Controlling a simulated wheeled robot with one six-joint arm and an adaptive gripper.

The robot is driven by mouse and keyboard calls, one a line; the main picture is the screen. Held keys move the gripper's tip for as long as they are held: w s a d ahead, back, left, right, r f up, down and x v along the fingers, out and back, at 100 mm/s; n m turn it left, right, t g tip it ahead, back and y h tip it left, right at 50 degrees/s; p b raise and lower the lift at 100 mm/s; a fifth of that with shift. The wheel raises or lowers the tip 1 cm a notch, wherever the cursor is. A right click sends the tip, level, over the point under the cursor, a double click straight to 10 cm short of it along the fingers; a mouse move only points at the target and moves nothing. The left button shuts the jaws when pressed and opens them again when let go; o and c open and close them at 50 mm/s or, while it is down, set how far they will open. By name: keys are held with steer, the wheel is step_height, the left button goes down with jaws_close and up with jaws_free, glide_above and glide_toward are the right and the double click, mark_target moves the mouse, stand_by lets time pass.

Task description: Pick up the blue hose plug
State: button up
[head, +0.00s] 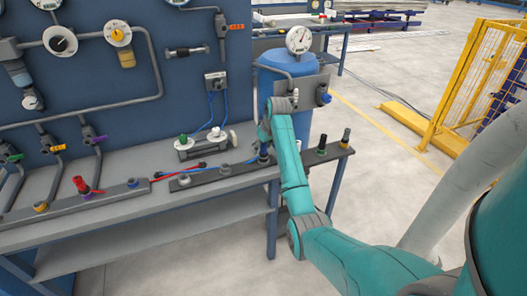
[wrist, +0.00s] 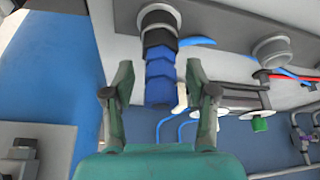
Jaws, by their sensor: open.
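The blue hose plug (wrist: 160,82) is in the middle of the wrist view, ribbed blue with a black collar (wrist: 158,37). It stands in a round grey socket on the bench rail (wrist: 225,20). My gripper (wrist: 160,68) is open, with one finger on each side of the plug and visible gaps between. In the head view my gripper (head: 264,133) is over the rail beside the blue tank, and it mostly hides the plug there.
An empty-looking socket (wrist: 270,50) sits along the rail. Red and blue hoses (head: 205,167) lie on the bench. A blue tank (head: 290,78) and gauge panel stand close behind.

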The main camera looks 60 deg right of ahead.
jaws_close()
step_height(320, 180, up, 10)
steer(key=shift+r, duration=0.1)
stand_by(0.6)
step_height(320, 180, up, 8)
stand_by(1.2)
